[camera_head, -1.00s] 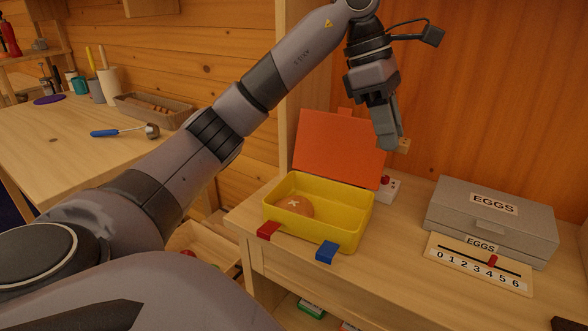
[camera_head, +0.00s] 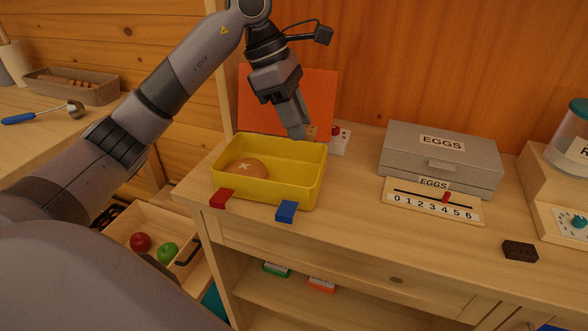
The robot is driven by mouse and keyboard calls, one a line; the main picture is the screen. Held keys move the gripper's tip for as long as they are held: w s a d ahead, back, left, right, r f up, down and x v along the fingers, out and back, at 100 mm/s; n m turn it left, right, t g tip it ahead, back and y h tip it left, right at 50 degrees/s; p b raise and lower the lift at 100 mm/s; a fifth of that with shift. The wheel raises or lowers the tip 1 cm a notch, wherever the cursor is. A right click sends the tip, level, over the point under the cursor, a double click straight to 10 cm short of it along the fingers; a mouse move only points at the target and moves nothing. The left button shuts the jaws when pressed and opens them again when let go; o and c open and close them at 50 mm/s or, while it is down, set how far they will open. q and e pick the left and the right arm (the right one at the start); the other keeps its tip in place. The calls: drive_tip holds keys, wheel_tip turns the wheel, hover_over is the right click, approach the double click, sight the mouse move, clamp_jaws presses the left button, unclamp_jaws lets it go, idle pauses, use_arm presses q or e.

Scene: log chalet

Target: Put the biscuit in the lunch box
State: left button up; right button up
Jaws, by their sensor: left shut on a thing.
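The yellow lunch box (camera_head: 262,192) stands on the wooden counter with its orange lid (camera_head: 262,92) open behind it. A round brown bun with a pale cross (camera_head: 246,168) lies in its left part; its right part looks empty. My left gripper (camera_head: 298,129) is shut on a small tan piece, apparently the biscuit (camera_head: 312,131), mostly hidden by the fingers. The fingertips show above the box's back right rim, pointing down. My right gripper is out of view.
A red latch (camera_head: 222,198) and a blue latch (camera_head: 287,211) stick out at the box front. A grey egg box (camera_head: 440,158) and number slider (camera_head: 433,200) stand to the right. A dark block (camera_head: 520,251) lies near the counter's front edge. An open drawer (camera_head: 185,222) holds fruit.

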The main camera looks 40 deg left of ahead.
sight(303, 183)
use_arm(q)
wheel_tip(303, 183, down, 11)
drive_tip(key=shift+r, duration=0.1)
idle(0.3)
drive_tip(key=o, duration=1)
drive_tip(key=v, duration=1.2)
drive_tip(key=shift+d+r, duration=0.1)
